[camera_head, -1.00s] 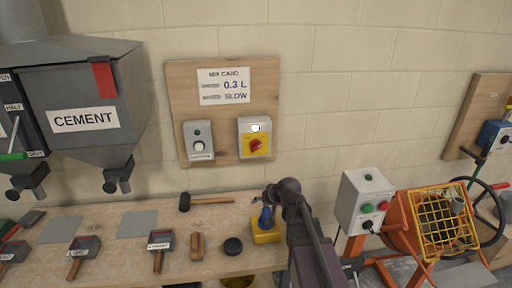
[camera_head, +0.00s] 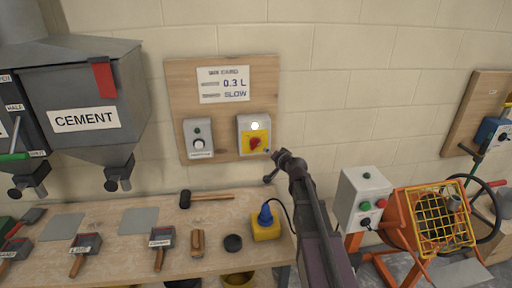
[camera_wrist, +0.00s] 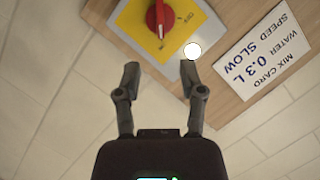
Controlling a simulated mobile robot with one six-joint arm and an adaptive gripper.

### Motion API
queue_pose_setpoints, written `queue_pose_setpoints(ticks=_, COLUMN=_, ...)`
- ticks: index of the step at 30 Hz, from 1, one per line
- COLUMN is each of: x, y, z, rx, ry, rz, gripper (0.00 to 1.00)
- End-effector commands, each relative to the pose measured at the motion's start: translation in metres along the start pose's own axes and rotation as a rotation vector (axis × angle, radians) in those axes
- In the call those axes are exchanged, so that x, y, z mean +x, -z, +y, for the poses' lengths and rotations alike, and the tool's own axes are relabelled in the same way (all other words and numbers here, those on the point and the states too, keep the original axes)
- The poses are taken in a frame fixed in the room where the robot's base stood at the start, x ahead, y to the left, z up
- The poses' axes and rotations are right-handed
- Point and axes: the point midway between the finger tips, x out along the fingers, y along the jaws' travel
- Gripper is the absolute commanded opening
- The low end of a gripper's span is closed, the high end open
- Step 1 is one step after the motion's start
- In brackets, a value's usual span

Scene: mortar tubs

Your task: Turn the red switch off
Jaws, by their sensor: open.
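The red switch (camera_head: 255,143) is a rotary knob on a yellow plate, on a grey box fixed to a wooden wall board. A round white lamp (camera_head: 255,126) glows above it. In the wrist view the red knob (camera_wrist: 159,17) is at the top, with an OFF mark on the plate beside it. My gripper (camera_wrist: 160,72) is open and empty, its two fingertips apart and just short of the yellow plate in that view. In the head view my gripper (camera_head: 272,166) is just below and to the right of the switch, apart from the knob.
A mix card (camera_head: 223,85) hangs above the switch. A grey box with a white knob (camera_head: 198,144) is to its left. Below are a workbench (camera_head: 200,215) with tools and a yellow block with a blue plug (camera_head: 265,228). An orange mixer (camera_head: 410,230) stands at right.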

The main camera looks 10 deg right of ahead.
Motion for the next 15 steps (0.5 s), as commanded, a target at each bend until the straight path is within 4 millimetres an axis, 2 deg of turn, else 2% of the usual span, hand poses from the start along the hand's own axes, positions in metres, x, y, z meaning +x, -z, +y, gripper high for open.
queue_pose_setpoints(ticks=8, x=0.017, y=-0.001, z=0.001, rx=0.0, ry=0.001, rz=-0.002, gripper=0.51)
queue_pose_setpoints(ticks=15, x=0.048, y=-0.001, z=0.001, rx=-0.002, ry=0.001, rz=-0.003, gripper=0.51)
